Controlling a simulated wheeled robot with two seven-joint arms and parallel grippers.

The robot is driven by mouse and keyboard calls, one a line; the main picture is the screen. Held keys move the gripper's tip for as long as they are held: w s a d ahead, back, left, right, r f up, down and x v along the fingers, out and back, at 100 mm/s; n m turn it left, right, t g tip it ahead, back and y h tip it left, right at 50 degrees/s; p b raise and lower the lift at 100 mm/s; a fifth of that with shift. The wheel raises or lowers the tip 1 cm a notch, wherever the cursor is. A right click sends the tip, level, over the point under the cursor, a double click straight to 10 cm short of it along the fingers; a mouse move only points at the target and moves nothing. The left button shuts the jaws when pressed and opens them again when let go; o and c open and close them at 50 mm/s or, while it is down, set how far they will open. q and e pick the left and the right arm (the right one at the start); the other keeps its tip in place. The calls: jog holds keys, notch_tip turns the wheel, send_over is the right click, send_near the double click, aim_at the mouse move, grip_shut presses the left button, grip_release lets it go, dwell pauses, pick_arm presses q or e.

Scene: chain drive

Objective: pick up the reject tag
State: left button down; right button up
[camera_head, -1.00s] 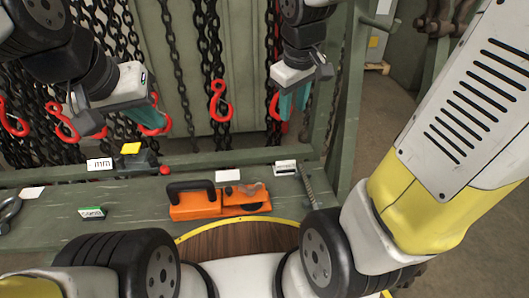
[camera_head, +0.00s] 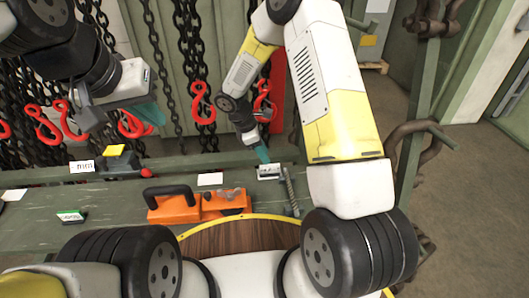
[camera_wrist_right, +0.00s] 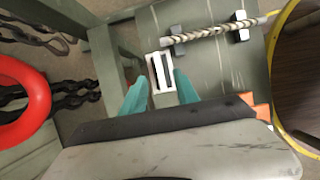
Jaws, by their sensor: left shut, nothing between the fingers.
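A small white tag with a dark bar (camera_head: 269,171) lies near the back right of the green bench; its lettering is too small to read, so I cannot confirm it is the reject tag. It also shows in the right wrist view (camera_wrist_right: 161,72). My right gripper (camera_head: 263,155) is just above it, pointing down. In the right wrist view its teal fingers (camera_wrist_right: 160,82) are apart, one on each side of the tag's near end, with no clear contact. My left gripper (camera_head: 150,114) is shut and empty, at the upper left near the red hooks.
An orange tool (camera_head: 198,205) with a black handle lies left of the tag. A ridged rod (camera_head: 290,190) on supports is close on its right. Red hooks (camera_head: 203,103) and chains hang behind. A green-white tag (camera_head: 71,216) stands at the left.

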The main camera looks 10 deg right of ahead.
aim_at(270, 165)
jog(key=x, duration=0.8)
grip_shut()
